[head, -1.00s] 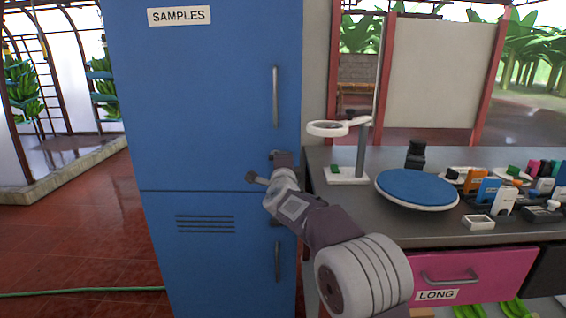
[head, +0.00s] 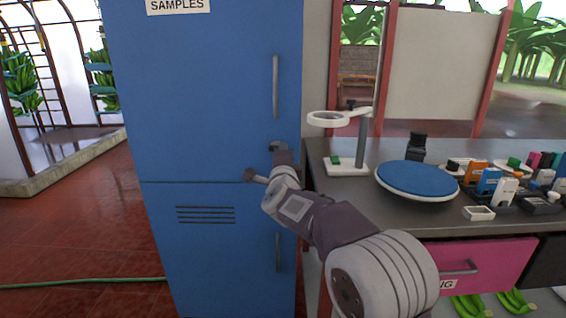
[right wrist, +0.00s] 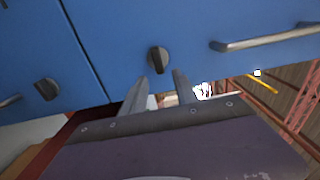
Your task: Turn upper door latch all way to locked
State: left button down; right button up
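The upper door latch is a small dark knob (right wrist: 158,59) on the blue upper door (right wrist: 195,25) in the right wrist view. Its raised grip runs roughly crosswise to the long door handle. In the head view the latch (head: 277,146) shows only partly, just above my right gripper (head: 283,158). In the right wrist view my right gripper (right wrist: 159,88) is open, its two fingers pointing at the latch with nothing between them. The fingertips look just short of the latch; contact is not visible. My left gripper is not in view.
The upper handle (head: 275,86) stands above the latch, the lower handle (head: 278,252) below. A second knob (right wrist: 46,90) is on the lower door. A grey bench (head: 400,222) with a magnifier stand (head: 362,140) and blue turntable (head: 418,178) is close on the right.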

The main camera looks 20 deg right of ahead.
jog(key=v, duration=0.5)
jog(key=s+f+n+g+y, duration=0.2)
jog(key=s+f+n+g, duration=0.25)
jog(key=f, duration=0.65)
jog(key=s+f+n+g+y, duration=0.3)
jog(key=s+f+n, duration=0.3)
jog(key=f, duration=0.5)
jog(key=s+a+f+n+g, duration=0.1)
jog(key=s+f+n+g, duration=0.35)
jog(key=s+f, duration=0.4)
jog(key=s+f+n+g, duration=0.4)
jog(key=s+f+n, duration=0.1)
jog(key=s, duration=0.7)
notch_tip(320, 180, up, 31)
jog(key=n+p, duration=0.1)
jog(key=p, duration=2.9)
jog(key=shift+s+a+f+p, duration=0.25)
jog(key=shift+s+p, duration=0.1)
jog(key=shift+s, duration=0.05)
